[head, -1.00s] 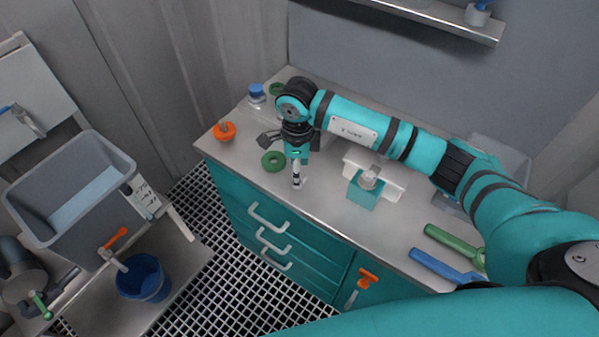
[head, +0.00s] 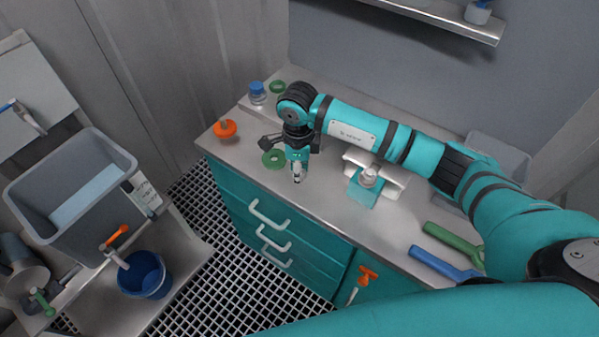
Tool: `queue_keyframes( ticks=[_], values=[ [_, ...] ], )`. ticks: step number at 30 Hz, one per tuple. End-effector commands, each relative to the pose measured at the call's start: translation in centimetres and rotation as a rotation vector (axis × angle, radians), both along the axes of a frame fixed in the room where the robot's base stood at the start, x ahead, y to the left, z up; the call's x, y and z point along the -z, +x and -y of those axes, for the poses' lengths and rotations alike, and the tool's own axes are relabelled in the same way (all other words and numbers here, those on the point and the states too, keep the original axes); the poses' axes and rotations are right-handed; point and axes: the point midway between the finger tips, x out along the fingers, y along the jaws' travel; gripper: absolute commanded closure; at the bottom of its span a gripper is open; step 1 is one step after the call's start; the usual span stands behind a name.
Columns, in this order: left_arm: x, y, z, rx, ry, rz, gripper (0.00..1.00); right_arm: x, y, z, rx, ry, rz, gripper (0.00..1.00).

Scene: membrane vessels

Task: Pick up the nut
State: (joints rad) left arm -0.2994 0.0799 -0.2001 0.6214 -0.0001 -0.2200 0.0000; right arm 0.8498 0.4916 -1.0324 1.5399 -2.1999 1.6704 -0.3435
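A green ring (head: 273,159), which looks like the nut, lies flat on the grey counter. A second green ring (head: 277,87) lies farther back near the wall; I cannot tell for sure which is the nut. My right gripper (head: 297,178) points down over the counter, just right of the nearer ring and apart from it. Its fingertips are small and seen narrowly, so whether they are open or hold something is unclear. My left gripper is out of view.
The counter (head: 325,205) holds an orange knob-like part (head: 225,129), a blue-capped bottle (head: 257,93), a white and teal fixture (head: 364,188), and green (head: 452,242) and blue (head: 440,264) tools. A shelf (head: 440,14) hangs above. A grey tub (head: 30,222) stands left.

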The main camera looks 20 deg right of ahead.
Motion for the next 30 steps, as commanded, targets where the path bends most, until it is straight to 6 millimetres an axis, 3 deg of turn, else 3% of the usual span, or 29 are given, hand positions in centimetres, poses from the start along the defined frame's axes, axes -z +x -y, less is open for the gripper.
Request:
queue_keyframes(
  ticks=[8,14,30],
  values=[
    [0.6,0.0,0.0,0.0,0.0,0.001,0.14,-1.0,0.1,0.0,-0.001,0.001,0.003,1.0],
    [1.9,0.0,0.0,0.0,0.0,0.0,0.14,-3.5,0.0,0.0,-0.003,0.001,0.005,1.0],
    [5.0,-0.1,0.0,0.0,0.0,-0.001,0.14,-4.5,-12.6,-3.9,-0.006,0.001,0.001,1.0]
  ],
)
